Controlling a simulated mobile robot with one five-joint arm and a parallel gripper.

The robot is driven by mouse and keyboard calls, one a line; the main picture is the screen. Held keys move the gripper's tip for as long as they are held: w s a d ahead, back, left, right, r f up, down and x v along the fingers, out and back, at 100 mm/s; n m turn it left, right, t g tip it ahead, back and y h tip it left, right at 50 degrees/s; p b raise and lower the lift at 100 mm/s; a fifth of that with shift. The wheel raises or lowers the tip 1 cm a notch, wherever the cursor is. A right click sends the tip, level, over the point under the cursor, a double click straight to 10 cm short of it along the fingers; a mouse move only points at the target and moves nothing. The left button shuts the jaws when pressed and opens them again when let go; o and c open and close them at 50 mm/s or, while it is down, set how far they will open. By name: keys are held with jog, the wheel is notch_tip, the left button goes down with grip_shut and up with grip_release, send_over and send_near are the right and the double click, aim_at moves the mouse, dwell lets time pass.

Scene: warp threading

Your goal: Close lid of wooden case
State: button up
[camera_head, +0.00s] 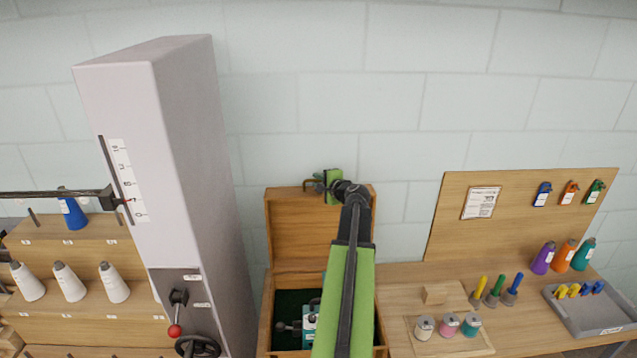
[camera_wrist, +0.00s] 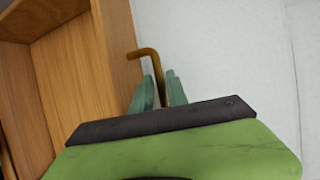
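My gripper (camera_head: 318,184) is at the top edge of the lid. In the wrist view my gripper (camera_wrist: 160,88) has its two green fingers closed around a bent brass-coloured rod (camera_wrist: 157,68). The rod's bent end points left, close to the lid's edge; I cannot tell if it touches. My arm hides the case's right part.
A tall grey machine cabinet (camera_head: 205,200) stands close left of the case. Right of it are thread spools (camera_head: 447,327), a wooden block (camera_head: 434,294) and a grey tray (camera_head: 600,318). Dark green lining (camera_head: 285,305) and tools show inside the case. A block wall is behind.

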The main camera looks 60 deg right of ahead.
grip_shut()
jog(key=shift+s+d, duration=0.1)
dwell(1.0)
